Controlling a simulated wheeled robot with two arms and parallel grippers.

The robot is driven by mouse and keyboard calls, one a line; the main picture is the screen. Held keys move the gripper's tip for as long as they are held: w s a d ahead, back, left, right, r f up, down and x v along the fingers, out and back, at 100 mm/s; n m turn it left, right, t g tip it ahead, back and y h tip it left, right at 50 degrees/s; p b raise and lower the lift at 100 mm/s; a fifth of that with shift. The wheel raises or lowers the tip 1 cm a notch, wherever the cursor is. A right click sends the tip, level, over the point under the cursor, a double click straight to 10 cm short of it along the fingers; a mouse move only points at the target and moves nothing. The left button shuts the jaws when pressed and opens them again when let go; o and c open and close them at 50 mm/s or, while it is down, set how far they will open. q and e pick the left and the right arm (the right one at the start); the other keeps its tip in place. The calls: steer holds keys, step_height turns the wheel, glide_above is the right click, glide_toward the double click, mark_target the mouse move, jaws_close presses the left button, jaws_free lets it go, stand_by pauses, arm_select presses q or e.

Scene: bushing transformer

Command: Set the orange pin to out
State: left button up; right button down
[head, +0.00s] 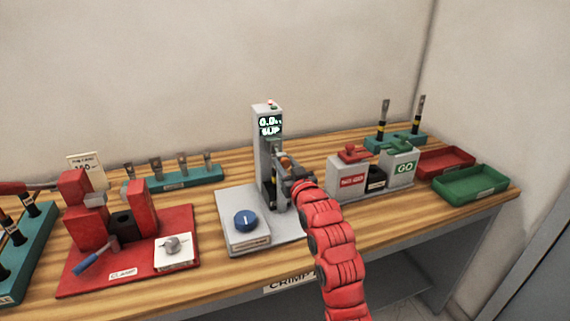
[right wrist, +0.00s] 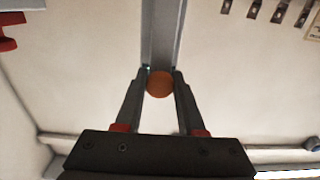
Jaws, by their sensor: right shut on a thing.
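The orange pin (right wrist: 159,84) shows as a round orange head between the fingertips of my right gripper (right wrist: 160,88) in the right wrist view. The fingers close on it from both sides. In the head view, the pin's orange end (head: 286,161) shows at the grey press column, and my right gripper (head: 284,168) reaches it from the front right. The pin's shaft is hidden. The press (head: 263,142) has a lit display that reads 0.0 and SLIP, and a blue knob (head: 246,220) on its base. My left gripper is not in view.
A red clamp fixture (head: 130,255) stands at left on the wooden bench. A NO-GO box (head: 347,180), a GO box (head: 401,168), a red tray (head: 445,163) and a green tray (head: 470,184) stand at right. A teal rack (head: 185,180) lies behind the clamp.

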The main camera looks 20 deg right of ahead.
steer(key=s, duration=0.3)
steer(key=shift+s+f+b, duration=0.1)
steer(key=shift+s+b, duration=0.1)
steer(key=shift+b, duration=0.15)
steer(key=shift+w, duration=0.1)
steer(key=c, duration=0.5)
jaws_free()
steer(key=shift+s+d, duration=0.1)
steer(key=shift+s, duration=0.1)
